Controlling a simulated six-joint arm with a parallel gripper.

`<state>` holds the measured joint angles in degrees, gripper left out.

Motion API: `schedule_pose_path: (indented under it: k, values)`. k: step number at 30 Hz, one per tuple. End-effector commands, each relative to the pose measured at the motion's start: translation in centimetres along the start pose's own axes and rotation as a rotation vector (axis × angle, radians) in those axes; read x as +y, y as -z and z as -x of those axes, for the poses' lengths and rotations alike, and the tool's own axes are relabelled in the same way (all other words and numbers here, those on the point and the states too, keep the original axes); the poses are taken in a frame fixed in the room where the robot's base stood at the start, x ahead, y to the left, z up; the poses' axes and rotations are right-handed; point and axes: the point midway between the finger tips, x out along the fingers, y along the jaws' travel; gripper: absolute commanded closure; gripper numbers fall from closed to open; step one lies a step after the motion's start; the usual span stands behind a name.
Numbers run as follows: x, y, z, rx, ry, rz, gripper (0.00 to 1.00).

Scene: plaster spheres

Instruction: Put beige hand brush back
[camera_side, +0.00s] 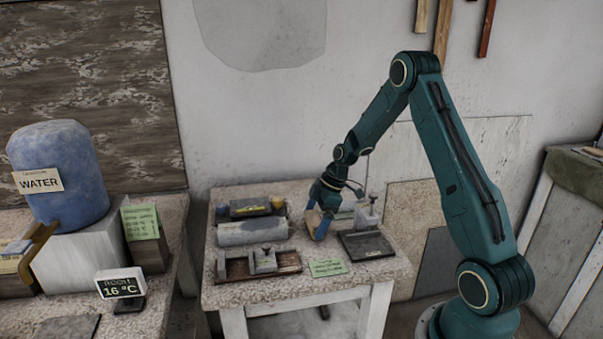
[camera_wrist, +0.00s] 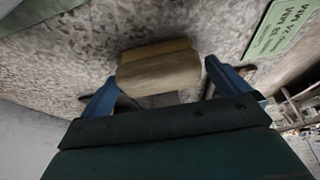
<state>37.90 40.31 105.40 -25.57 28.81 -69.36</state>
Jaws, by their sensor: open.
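In the wrist view, the beige hand brush (camera_wrist: 158,73) lies on the speckled tabletop just ahead of my gripper (camera_wrist: 160,82). Its rounded tan body sits across the space between my two blue fingers, with a gap visible at each side. My gripper is open and not closed on it. In the side view, my gripper (camera_side: 319,226) points down at the right part of the small table, close to its top. I cannot clearly make out the brush there, as the fingers cover that spot.
The table (camera_side: 290,290) carries a grey roll (camera_side: 252,233), a reddish-brown tray (camera_side: 285,264) with metal blocks, a dark flat tray (camera_side: 366,246) and a green card (camera_side: 327,268). A metal stand (camera_side: 367,215) is close right of my gripper. The table's front strip is clear.

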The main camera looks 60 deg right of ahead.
Motion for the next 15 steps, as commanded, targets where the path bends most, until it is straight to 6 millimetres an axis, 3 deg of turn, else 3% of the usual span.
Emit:
schedule_pose_path:
  k: [8,15]
  values:
    - [0.1,0.1,2.0,0.001,-0.003,0.0,0.0]
    - [0.1,0.1,5.6,0.001,-0.005,0.0,0.0]
